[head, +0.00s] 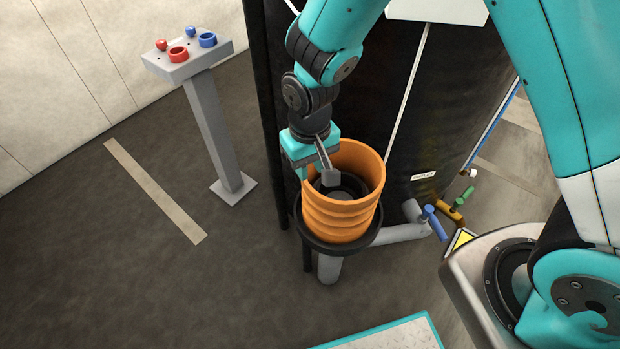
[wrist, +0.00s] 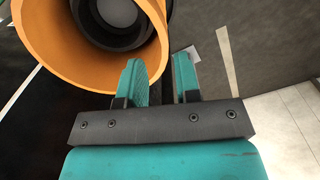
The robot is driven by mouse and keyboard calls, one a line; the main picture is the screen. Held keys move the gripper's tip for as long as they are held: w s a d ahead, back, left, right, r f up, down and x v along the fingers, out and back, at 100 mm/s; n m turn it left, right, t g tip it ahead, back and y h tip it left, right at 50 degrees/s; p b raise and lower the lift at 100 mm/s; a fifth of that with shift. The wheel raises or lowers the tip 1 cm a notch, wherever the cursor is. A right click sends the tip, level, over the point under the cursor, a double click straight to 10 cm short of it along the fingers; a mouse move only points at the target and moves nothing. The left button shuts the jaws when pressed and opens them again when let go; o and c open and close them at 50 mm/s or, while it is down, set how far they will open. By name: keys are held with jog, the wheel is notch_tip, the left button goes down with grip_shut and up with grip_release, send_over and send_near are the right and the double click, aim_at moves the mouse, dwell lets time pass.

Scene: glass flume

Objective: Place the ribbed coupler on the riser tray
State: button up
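The ribbed coupler (head: 342,212) is a short orange ringed tube. It stands upright on the round black riser tray (head: 318,244), inside its rim, as far as I can see. My gripper (head: 316,174) is at the coupler's upper left rim, with one finger inside the opening and the other outside. In the wrist view, the fingers (wrist: 162,80) stand apart on either side of the orange wall (wrist: 85,72), and a narrow dark gap shows between the wall and the right finger. The outer finger is mostly hidden in the head view.
A large black tank (head: 385,90) rises right behind the tray. A grey pipe (head: 395,234) with blue and green valve handles (head: 434,222) runs to the right. A grey pedestal (head: 215,130) with red and blue rings stands at left. Floor at lower left is clear.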

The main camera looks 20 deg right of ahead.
notch_tip(320, 180, up, 3)
jog(key=shift+f, duration=0.2)
jog(key=s+d+r+n+y, duration=0.3)
jog(key=s+r+n+y, duration=0.1)
jog(key=s+r, duration=1.3)
notch_tip(320, 180, up, 3)
jog(key=shift+d+r, duration=0.15)
jog(key=shift+w, duration=0.1)
